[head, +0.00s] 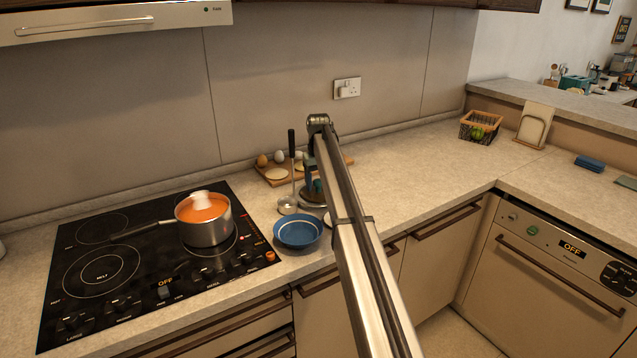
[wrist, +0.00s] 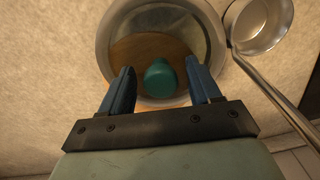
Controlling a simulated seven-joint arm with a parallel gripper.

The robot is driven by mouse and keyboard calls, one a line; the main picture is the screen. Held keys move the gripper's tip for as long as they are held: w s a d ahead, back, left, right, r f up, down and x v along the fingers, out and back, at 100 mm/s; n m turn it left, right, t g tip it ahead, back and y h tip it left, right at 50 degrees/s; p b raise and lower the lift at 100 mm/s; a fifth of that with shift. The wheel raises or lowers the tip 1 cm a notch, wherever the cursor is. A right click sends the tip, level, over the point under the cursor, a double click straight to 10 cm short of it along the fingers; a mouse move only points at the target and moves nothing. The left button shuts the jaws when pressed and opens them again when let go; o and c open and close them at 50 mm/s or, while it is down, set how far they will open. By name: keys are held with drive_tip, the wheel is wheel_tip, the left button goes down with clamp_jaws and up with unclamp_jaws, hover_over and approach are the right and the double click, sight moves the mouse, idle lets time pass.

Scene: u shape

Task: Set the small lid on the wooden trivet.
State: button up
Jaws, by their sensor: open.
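The small lid (wrist: 160,78) has a teal knob and a wide grey rim. It lies below my gripper (wrist: 160,66), which is open with one blue finger on each side of the knob; contact with the knob cannot be told. A brown round wooden surface (wrist: 132,52), likely the trivet, shows inside the rim, and whether the lid rests on it is unclear. In the head view my gripper (head: 312,178) is low over the counter behind the blue bowl, and my arm hides part of this spot.
A ladle (head: 288,204) is close on the left in the head view; its metal bowl (wrist: 258,22) is beside the lid in the wrist view. A blue bowl (head: 298,232) stands in front. A board (head: 272,178) with eggs is behind. A pot (head: 206,226) sits on the hob.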

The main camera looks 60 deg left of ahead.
sight(319, 181)
drive_tip(key=shift+r, duration=0.1)
wheel_tip(319, 181, up, 12)
idle(0.5)
